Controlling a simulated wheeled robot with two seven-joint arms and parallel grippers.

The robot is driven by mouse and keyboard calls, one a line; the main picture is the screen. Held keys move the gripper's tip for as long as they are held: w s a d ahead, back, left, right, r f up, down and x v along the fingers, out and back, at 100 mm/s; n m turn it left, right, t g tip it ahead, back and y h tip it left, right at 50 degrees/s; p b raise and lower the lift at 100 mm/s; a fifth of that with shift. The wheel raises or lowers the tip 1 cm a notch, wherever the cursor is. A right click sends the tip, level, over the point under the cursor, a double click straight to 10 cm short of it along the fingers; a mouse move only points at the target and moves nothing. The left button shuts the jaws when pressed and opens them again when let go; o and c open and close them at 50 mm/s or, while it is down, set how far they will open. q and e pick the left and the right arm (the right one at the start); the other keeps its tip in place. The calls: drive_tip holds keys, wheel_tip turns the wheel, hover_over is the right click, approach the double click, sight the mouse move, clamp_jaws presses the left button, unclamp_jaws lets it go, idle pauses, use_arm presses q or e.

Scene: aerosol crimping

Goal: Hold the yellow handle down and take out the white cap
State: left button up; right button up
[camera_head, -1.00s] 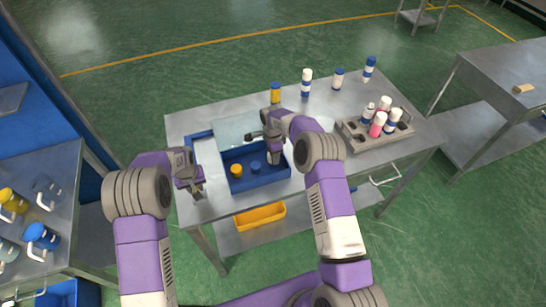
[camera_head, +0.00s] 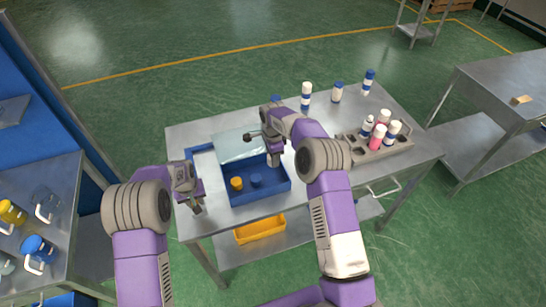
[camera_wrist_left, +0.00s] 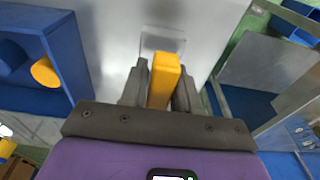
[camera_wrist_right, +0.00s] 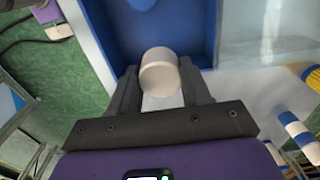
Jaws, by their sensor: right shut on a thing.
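The white cap (camera_wrist_right: 160,72) is between the fingers of my right gripper (camera_wrist_right: 160,88), which is shut on it. In the head view my right gripper (camera_head: 273,161) is over the right part of the blue bin (camera_head: 262,199); the cap is hidden there. In the left wrist view the yellow handle (camera_wrist_left: 163,82) stands between the fingers of my left gripper (camera_wrist_left: 162,85), close against both, so it looks shut on it. In the head view my left gripper (camera_head: 198,208) is left of the bin, at the table's front-left edge; it hides the handle.
A yellow cap (camera_head: 237,184) and a blue cap (camera_head: 256,181) lie in the bin. A grey rack (camera_head: 376,152) with several bottles stands on the right, and more bottles (camera_head: 306,95) stand along the back. The tabletop between is fairly clear.

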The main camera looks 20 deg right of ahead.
use_arm(q)
drive_tip(key=o, duration=0.5)
drive_tip(key=shift+f, duration=0.1)
drive_tip(key=shift+c, duration=0.2)
drive_tip(key=shift+w+r, duration=0.1)
drive_tip(key=shift+r, duration=0.25)
drive_tip(key=r, duration=0.3)
drive_tip(key=s+r, duration=0.1)
drive_tip(key=r, duration=0.7)
drive_tip(key=shift+s+r, duration=0.25)
drive_tip(key=shift+s, duration=0.05)
